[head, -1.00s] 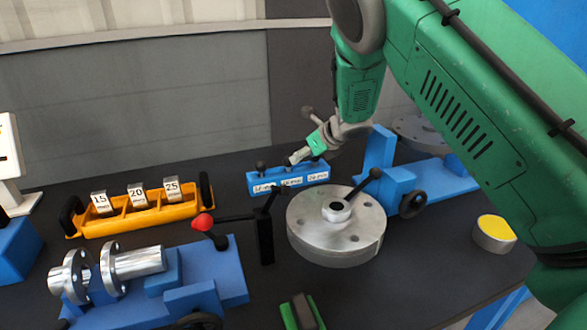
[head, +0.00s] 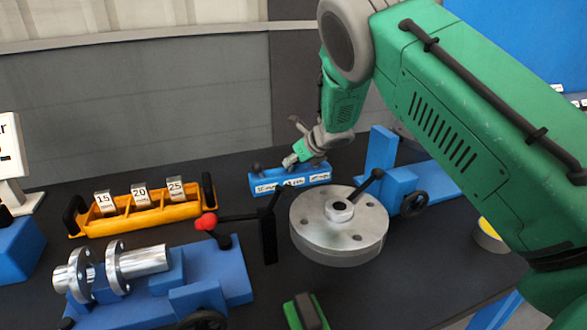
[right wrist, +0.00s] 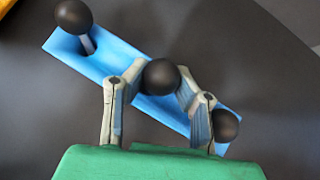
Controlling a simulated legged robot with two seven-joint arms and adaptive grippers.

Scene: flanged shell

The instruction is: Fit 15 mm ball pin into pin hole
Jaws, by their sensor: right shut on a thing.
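My right gripper (head: 289,161) is at the blue pin rack (head: 262,185) at the back middle of the table. In the right wrist view its two fingers (right wrist: 150,92) are shut on the middle black-balled pin (right wrist: 160,77), which is over the rack. Two more ball pins stand in the rack, one at the upper left (right wrist: 73,17) and one at the lower right (right wrist: 225,125). The size labels on the rack are too small to read surely. The shiny flanged shell (head: 140,261) lies on a blue fixture; small holes show in its flanges. My left gripper is not in view.
A round metal plate (head: 318,235) with holes and a lever stands in front of the rack. A black post clamp (head: 268,235) is left of it. An orange tray (head: 148,218) with size tags stands at the left. A green-and-black block (head: 306,312) is at the front edge.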

